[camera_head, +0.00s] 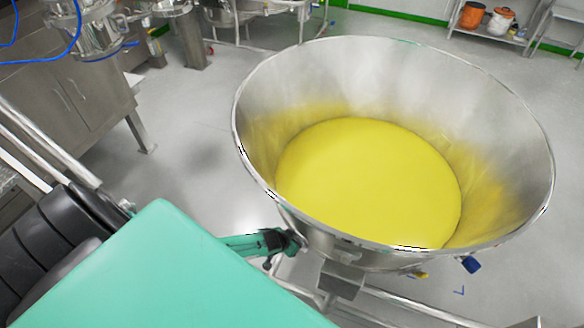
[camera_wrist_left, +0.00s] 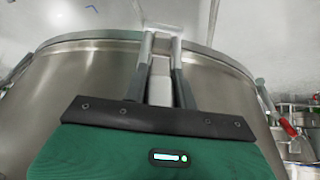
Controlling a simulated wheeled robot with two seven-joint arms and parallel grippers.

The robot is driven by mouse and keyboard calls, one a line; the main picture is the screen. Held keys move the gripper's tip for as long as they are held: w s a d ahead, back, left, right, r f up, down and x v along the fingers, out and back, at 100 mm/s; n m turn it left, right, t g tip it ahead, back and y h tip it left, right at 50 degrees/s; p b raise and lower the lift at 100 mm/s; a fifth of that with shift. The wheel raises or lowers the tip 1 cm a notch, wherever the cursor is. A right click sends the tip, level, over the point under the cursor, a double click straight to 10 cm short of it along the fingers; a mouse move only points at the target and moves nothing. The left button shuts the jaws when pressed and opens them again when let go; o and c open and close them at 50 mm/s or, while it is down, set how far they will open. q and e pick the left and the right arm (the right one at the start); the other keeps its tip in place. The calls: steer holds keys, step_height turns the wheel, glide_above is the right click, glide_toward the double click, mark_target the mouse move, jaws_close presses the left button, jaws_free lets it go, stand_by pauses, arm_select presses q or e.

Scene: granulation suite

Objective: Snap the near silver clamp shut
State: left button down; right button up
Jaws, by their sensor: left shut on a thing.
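A large steel bowl (camera_head: 490,90) with yellow powder (camera_head: 370,180) inside fills the right half of the head view. My left gripper (camera_head: 292,242) reaches the outer wall of the bowl at its near left side, below the rim. In the left wrist view the two fingers (camera_wrist_left: 160,45) point at the bowl wall (camera_wrist_left: 90,70) and are shut on a narrow pale piece (camera_wrist_left: 160,88). I take it for the near silver clamp, but its shape and lever are mostly hidden by the fingers. My right gripper is not in view.
A steel bracket (camera_head: 340,281) and a blue knob (camera_head: 470,264) sit under the bowl's near edge. A red-tipped lever (camera_wrist_left: 289,128) stands right of the bowl in the left wrist view. A steel cabinet (camera_head: 65,95) is at the left; grey floor (camera_head: 190,150) lies clear between.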

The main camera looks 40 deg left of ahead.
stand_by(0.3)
arm_select(q)
steer(key=c, duration=1.1)
jaws_free()
steer(key=shift+r, duration=0.1)
steer(key=v, duration=1.3)
steer(key=shift+r+p, duration=0.35)
